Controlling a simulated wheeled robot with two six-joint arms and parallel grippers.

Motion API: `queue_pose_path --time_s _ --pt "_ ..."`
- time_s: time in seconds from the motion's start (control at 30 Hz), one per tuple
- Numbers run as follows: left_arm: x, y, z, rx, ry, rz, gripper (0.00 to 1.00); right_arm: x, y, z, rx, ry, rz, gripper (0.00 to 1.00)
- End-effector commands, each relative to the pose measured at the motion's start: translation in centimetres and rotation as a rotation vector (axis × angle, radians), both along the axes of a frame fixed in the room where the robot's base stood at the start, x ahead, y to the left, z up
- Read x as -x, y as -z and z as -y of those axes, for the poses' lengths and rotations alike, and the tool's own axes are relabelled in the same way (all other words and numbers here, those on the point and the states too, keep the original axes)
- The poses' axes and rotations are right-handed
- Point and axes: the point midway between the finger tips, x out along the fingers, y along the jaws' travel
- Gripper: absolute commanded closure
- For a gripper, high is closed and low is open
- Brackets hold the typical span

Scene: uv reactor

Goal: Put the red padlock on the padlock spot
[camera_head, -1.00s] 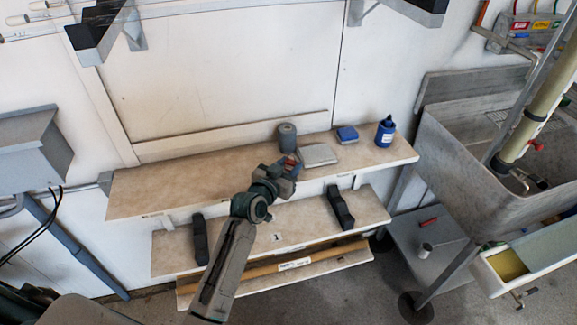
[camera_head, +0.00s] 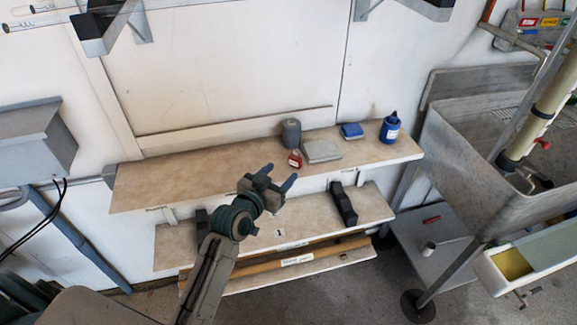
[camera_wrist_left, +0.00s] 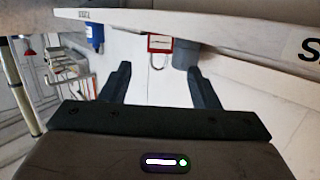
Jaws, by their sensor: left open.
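The red padlock (camera_head: 295,160) stands on the top shelf (camera_head: 200,172) near its front edge, in front of a grey cylinder (camera_head: 291,132). In the left wrist view the red padlock (camera_wrist_left: 160,43) appears upside down, its shackle hanging below the body. My left gripper (camera_head: 280,175) is open and empty, in front of the shelf edge and left of and below the padlock, not touching it. Its two fingers (camera_wrist_left: 158,80) show apart in the left wrist view. Small labels sit on the shelf's front edge; I cannot read which marks the padlock spot. My right gripper is out of view.
Right of the padlock are a grey flat block (camera_head: 322,151), a blue box (camera_head: 352,131) and a blue bottle (camera_head: 389,129). The top shelf's left half is clear. A lower shelf (camera_head: 300,220) holds dark blocks. A grey sink (camera_head: 465,150) stands at the right.

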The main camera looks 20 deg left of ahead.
Motion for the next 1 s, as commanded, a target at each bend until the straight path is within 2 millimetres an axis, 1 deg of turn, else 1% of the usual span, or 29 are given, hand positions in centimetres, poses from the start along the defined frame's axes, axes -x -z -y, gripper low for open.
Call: queue_pose_path --time_s 0.03,0.1,0.2,0.3,0.47,0.73,0.83,0.93,1.0 --pt "1.1 0.0 -0.2 -0.001 0.000 -0.001 0.44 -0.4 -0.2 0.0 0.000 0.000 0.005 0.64" --pt "2.2 -0.2 -0.4 -0.002 0.001 -0.001 0.44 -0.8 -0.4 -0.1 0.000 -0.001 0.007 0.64" --pt "3.4 -0.5 -0.7 0.000 0.001 0.000 0.44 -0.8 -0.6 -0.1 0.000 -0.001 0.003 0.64" --pt "4.1 -0.6 -0.8 0.000 0.001 0.000 0.44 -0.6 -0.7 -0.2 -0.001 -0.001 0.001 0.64" --pt "4.4 -0.7 -0.8 0.001 0.001 0.001 0.44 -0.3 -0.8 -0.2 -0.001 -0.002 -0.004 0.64" --pt "4.6 -0.6 -0.8 0.000 0.002 -0.008 0.44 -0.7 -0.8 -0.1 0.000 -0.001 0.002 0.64" --pt "5.3 0.2 -0.8 -0.011 0.005 -0.048 0.44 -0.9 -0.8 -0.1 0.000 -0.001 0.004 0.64" --pt "6.6 1.4 -0.7 -0.028 0.010 -0.113 0.44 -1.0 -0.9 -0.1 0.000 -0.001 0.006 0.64" --pt "6.4 4.5 -1.2 -0.030 -0.004 -0.169 0.44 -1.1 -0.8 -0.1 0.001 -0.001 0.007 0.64"
